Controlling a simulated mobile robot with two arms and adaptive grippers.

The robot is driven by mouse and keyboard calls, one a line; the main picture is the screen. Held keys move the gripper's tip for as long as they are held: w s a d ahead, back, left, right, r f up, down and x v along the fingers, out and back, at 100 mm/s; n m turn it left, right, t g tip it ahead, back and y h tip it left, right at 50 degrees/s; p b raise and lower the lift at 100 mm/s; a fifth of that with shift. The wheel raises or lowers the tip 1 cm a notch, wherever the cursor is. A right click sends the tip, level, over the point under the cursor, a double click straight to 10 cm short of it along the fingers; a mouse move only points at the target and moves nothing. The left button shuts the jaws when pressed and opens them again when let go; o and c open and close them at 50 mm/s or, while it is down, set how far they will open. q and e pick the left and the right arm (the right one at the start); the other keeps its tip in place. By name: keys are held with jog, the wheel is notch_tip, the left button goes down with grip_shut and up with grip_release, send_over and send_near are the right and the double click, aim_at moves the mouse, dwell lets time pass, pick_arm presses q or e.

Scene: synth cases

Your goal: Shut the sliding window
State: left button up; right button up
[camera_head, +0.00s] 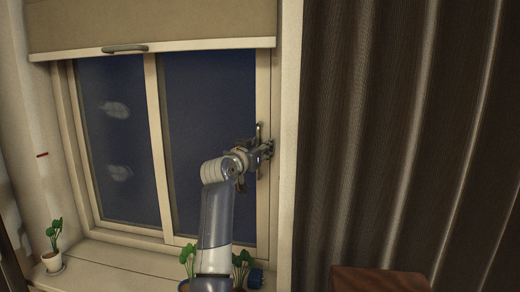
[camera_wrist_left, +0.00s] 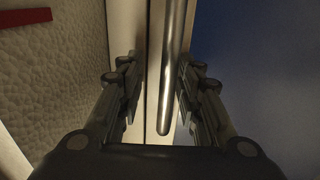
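The sliding window (camera_head: 155,150) has two dark panes side by side, split by a pale upright bar. I cannot tell how far it stands open. An upright metal handle (camera_head: 259,130) is on the pale stile at the right. My left gripper (camera_head: 267,150) is at this handle, which partly hides behind it. In the left wrist view, the handle (camera_wrist_left: 170,75) passes between the two spread fingers of my left gripper (camera_wrist_left: 157,85). The finger on the glass side is close to it; contact is unclear. My right gripper is not in view.
A blind (camera_head: 150,22) with a grey pull covers the window's top. Potted plants stand on the sill (camera_head: 110,262), one at left (camera_head: 54,240), others around my forearm. A dark curtain (camera_head: 400,140) hangs at right above a brown surface (camera_head: 378,280).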

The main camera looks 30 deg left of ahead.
pick_arm(q)
jog(key=shift+s+a, duration=0.2)
jog(key=shift+s, duration=0.1)
jog(key=s+d, duration=0.1)
jog(key=s, duration=1)
jog(key=shift+s, duration=0.2)
jog(key=shift+d, duration=0.1)
